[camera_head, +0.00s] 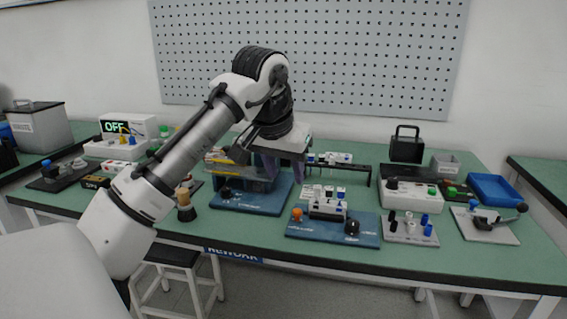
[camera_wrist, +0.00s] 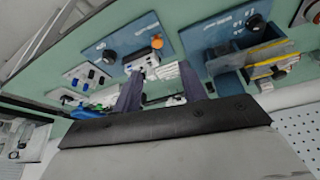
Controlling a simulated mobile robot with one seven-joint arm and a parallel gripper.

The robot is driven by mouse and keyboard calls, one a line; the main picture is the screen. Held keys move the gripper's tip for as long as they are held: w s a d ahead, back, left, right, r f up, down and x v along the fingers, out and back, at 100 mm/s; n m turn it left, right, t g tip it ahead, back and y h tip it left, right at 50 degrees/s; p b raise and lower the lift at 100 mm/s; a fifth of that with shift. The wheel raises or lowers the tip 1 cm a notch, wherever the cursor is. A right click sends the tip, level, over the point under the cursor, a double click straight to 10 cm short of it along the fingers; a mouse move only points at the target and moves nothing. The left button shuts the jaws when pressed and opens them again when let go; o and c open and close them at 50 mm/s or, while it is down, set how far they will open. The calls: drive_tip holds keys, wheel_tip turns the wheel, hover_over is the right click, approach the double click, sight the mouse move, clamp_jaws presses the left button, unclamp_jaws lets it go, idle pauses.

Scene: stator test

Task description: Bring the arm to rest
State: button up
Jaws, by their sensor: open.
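My arm (camera_head: 190,140) reaches up from the lower left, bends at a high elbow and comes down over the middle of the green table (camera_head: 470,258). My gripper (camera_head: 284,170) points down, with its two purple-grey fingers apart. In the wrist view my gripper (camera_wrist: 162,85) shows both fingers spread, with nothing held between them. It hangs near the blue-based fixture (camera_head: 262,200) on its left and the blue board (camera_head: 330,234) with an orange knob on its right. Whether the fingertips clear the things behind them is hard to tell.
A black-topped rail (camera_head: 345,165) stands just right of my gripper. A white switch box (camera_head: 412,196), a blue tray (camera_head: 495,188) and a lever fixture (camera_head: 487,224) lie further right. A box reading OFF (camera_head: 114,126) is at left. A pegboard (camera_head: 310,55) hangs behind. A stool (camera_head: 178,280) stands in front.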

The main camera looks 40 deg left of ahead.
drive_tip(key=shift+s+r, duration=0.2)
drive_tip(key=shift+r, duration=0.35)
drive_tip(key=shift+d, duration=0.1)
